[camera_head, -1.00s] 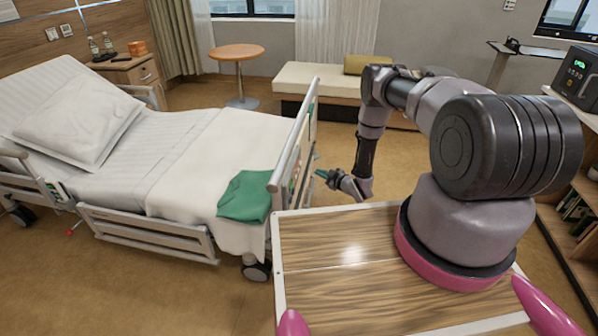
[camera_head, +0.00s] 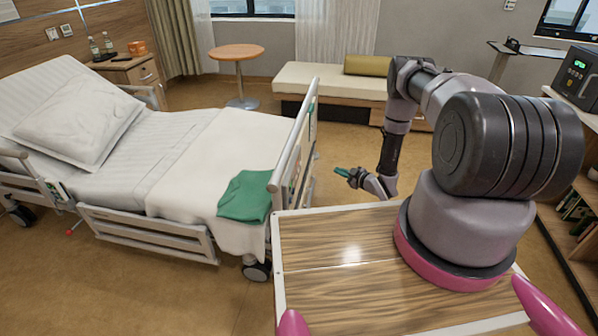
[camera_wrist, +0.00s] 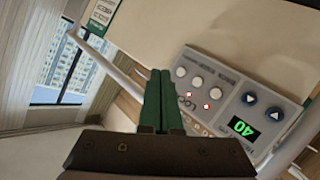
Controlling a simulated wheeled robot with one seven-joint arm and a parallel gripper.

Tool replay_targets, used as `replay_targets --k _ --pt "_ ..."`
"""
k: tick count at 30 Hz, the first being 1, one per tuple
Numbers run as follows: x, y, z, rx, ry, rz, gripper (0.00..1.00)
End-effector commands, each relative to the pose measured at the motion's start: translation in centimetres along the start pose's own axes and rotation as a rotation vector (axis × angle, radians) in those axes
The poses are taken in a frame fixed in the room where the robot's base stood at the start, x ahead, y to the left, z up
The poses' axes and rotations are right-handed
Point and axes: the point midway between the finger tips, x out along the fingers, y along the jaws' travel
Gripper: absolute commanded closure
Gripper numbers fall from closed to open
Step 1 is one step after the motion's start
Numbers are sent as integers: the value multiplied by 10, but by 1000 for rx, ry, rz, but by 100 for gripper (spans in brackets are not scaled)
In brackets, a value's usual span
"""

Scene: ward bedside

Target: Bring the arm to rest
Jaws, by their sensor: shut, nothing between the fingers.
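My gripper (camera_head: 345,173) is in the middle of the head view, just beyond the far edge of my wood-grain top and to the right of the bed's foot end. Its green fingers point left toward the bed and are apart from it. In the wrist view the green fingers (camera_wrist: 161,88) are together with nothing between them. Behind them is the bed's control panel (camera_wrist: 225,103) with buttons, red lights and a green number. My arm reaches out from its base at the right and bends down to the gripper.
The bed (camera_head: 180,170) fills the left, with a green folded cloth (camera_head: 245,196) at its foot corner and a raised footboard rail (camera_head: 297,135). A bench (camera_head: 330,82) and a round table (camera_head: 237,52) stand at the back. A shelf unit (camera_head: 578,212) is at the right. Floor between bed and bench is clear.

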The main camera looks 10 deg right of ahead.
Motion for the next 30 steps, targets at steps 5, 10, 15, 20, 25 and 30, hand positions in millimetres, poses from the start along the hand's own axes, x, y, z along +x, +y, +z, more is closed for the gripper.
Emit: replay_targets --k 5,10,15,20,25,30 --pt "0 0 0 0 0 0 100" --pt "4 13 -8 1 -11 8 100" --pt "16 76 -49 22 -82 51 100" --pt "16 153 -111 76 -186 117 100" --pt "-2 217 -184 150 -282 186 100" --pt "-38 263 -259 244 -365 252 100"
